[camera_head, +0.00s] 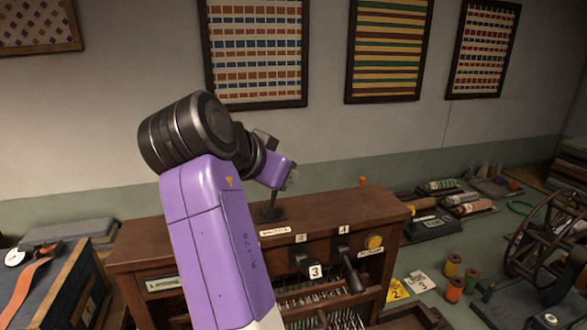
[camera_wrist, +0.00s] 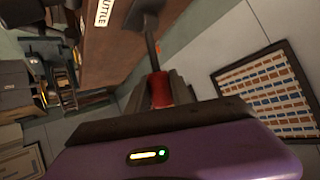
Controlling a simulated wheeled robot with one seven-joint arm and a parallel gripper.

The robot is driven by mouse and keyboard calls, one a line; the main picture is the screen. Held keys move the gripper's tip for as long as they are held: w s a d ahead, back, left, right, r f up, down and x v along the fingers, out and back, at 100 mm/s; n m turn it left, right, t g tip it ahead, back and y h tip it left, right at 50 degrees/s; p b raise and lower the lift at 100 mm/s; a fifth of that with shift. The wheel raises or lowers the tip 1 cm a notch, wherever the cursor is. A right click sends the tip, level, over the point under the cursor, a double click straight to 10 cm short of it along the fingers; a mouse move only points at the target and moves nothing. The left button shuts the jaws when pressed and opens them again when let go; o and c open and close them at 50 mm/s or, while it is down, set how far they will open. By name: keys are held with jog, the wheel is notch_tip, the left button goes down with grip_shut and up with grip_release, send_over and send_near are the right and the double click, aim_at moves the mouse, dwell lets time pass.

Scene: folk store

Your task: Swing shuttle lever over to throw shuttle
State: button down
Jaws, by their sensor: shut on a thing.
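The shuttle lever (camera_head: 270,206) stands on top of the brown wooden loom box (camera_head: 150,245), above a white label (camera_head: 275,231). Its dark base and stem show, and its upper end is hidden by my gripper (camera_head: 291,178). In the wrist view the dark lever stem (camera_wrist: 151,48) runs to a red grip (camera_wrist: 160,88). The grey fingers lie on both sides of this red grip, shut on it. Part of the word on the white label (camera_wrist: 104,12) shows there, reading "UTTLE".
Two black levers, marked 3 (camera_head: 304,261) and 4 (camera_head: 349,269), and a yellow button (camera_head: 374,242) are on the loom box's front. Thread spools (camera_head: 453,266) and a spinning wheel (camera_head: 547,235) stand at right. A side table (camera_head: 90,285) is at left. Framed textiles hang behind.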

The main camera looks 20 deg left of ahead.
jog(key=shift+w+d+f+m+g+y+p, duration=0.2)
jog(key=shift+w+d+m+g+y, duration=0.1)
jog(key=shift+d+g+y, duration=0.15)
jog(key=shift+w+d+f+m+g+y+p, duration=0.15)
jog(key=shift+w+d+m+g+y, duration=0.15)
jog(key=shift+d+g+y, duration=0.15)
jog(key=c, duration=1.1)
grip_release()
jog(key=shift+f, duration=0.1)
jog(key=b+v, duration=0.2)
jog(key=v, duration=0.5)
jog(key=shift+s+r, duration=0.25)
jog(key=shift+r, duration=0.05)
